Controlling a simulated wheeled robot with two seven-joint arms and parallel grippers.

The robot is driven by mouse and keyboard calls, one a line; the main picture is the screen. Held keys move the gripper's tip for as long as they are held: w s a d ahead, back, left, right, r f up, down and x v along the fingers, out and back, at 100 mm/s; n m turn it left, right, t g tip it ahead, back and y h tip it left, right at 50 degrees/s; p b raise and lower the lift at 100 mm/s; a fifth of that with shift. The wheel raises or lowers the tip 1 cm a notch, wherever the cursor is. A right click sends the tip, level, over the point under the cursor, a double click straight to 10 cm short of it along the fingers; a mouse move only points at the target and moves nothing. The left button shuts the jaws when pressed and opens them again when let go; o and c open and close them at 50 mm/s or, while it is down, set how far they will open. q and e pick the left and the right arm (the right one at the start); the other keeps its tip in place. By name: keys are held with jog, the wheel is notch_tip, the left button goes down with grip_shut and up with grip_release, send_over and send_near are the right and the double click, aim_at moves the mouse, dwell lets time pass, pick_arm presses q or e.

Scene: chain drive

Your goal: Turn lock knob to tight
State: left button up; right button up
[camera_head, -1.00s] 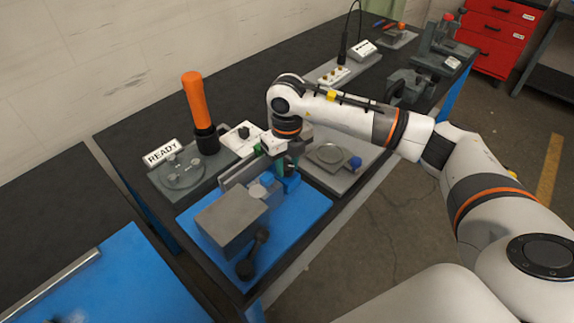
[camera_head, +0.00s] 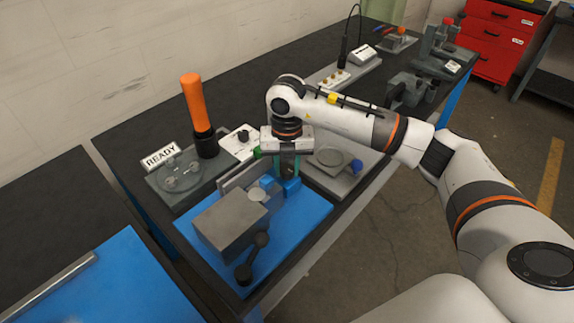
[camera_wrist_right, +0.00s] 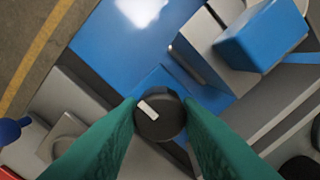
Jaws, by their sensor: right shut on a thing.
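The lock knob (camera_wrist_right: 158,116) is a round black knob with a white pointer mark on its top. In the right wrist view it sits between the two green fingers of my right gripper (camera_wrist_right: 160,112), which is shut on it. The mark points toward the upper left of that view. In the head view my right gripper (camera_head: 287,168) points down at the right edge of the fixture on the blue plate (camera_head: 300,222), beside a blue block (camera_head: 289,187). The knob is hidden there by the gripper. My left gripper is in neither view.
A grey block (camera_head: 230,222) and a black crank handle (camera_head: 252,257) are on the blue plate. Behind stand an orange-handled tool (camera_head: 194,105), a READY sign (camera_head: 161,155) and a white panel with a black knob (camera_head: 243,136). A grey plate with a round disc (camera_head: 333,158) lies to the right.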

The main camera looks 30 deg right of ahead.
aim_at(287, 168)
jog(key=shift+r, duration=0.1)
jog(key=o, duration=1)
jog(key=shift+c, duration=0.2)
notch_tip(287, 168, up, 12)
jog(key=b, duration=0.2)
